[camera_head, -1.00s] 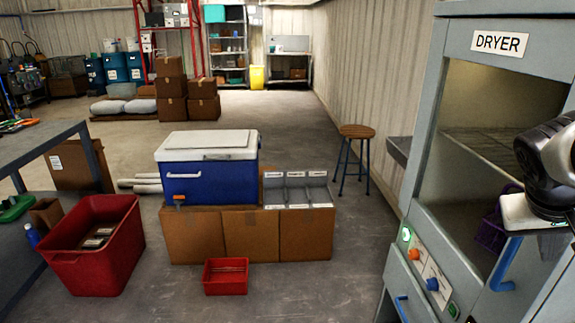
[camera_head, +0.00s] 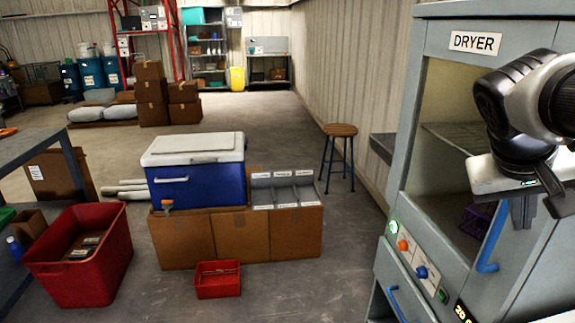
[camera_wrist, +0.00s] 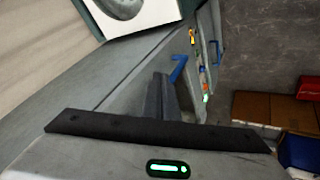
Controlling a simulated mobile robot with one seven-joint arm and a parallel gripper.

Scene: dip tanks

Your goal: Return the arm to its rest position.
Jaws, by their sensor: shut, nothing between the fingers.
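My arm is at the right of the head view, raised in front of the grey dryer (camera_head: 440,130). My gripper (camera_head: 524,215) points down beside the dryer's glass front and is shut with nothing in it. In the wrist view, my gripper (camera_wrist: 168,98) shows its dark fingers together, in front of the dryer's grey face, and no object between them. The dryer's blue handle (camera_head: 490,245) is just below and left of the fingers; it also shows in the wrist view (camera_wrist: 179,68). A purple item (camera_head: 476,222) is partly visible inside the dryer.
A blue cooler (camera_head: 200,185) and a grey sectioned tray (camera_head: 284,190) stand on cardboard boxes (camera_head: 235,238). A small red bin (camera_head: 218,281) and a large red tub (camera_head: 85,262) are on the floor. A stool (camera_head: 339,133) stands by the wall. Floor between boxes and dryer is clear.

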